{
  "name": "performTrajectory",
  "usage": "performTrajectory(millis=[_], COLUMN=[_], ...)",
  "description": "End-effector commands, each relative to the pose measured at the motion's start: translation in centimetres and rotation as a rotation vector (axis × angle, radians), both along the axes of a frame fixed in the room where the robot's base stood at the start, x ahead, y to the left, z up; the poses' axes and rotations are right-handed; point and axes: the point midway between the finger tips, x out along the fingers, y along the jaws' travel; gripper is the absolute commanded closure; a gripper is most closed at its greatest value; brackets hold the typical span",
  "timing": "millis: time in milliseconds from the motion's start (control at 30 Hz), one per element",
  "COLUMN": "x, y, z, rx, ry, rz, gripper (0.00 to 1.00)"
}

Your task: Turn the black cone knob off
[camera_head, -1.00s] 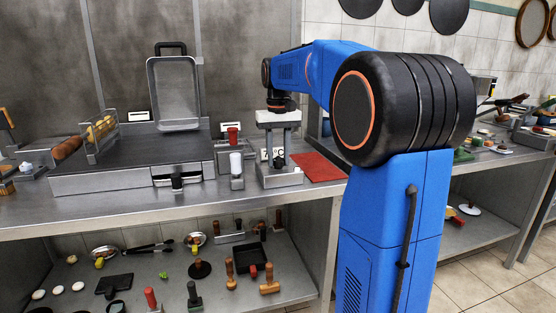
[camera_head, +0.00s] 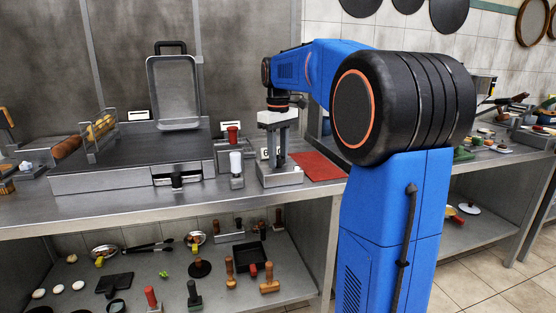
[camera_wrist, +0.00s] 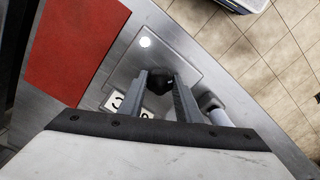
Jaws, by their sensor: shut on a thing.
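The black cone knob (camera_wrist: 158,84) is on a grey metal box (camera_wrist: 185,62) and sits between my two fingers in the wrist view. My gripper (camera_wrist: 161,77) points down and is shut on the knob, one finger on each side. In the head view my gripper (camera_head: 277,157) is upright above the grey box (camera_head: 282,179), and its fingers largely hide the knob. A round white light (camera_wrist: 145,42) shows on the box. A white label with black characters (camera_wrist: 118,103) is beside the fingers, partly hidden.
A red mat (camera_head: 318,166) lies just right of the box. The counter's front edge (camera_head: 240,202) is close.

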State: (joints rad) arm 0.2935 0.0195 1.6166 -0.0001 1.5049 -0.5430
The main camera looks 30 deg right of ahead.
Motion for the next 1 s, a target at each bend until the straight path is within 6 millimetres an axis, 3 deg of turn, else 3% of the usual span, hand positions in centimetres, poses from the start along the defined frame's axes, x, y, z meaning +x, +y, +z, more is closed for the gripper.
performTrajectory(millis=[133, 167, 200, 567, 1000], x=[-0.08, -0.08, -0.08, -0.03, 0.01], y=[0.04, 0.04, 0.04, 0.02, 0.03], z=[-0.34, -0.34, -0.34, -0.1, -0.03], rx=[0.003, 0.003, 0.003, 0.001, 0.0], ry=[0.008, 0.008, 0.008, 0.002, 0.001], rz=[0.0, -0.001, -0.001, -0.041, -0.463], gripper=[1.0, 0.67, 0.58, 0.58, 0.58])
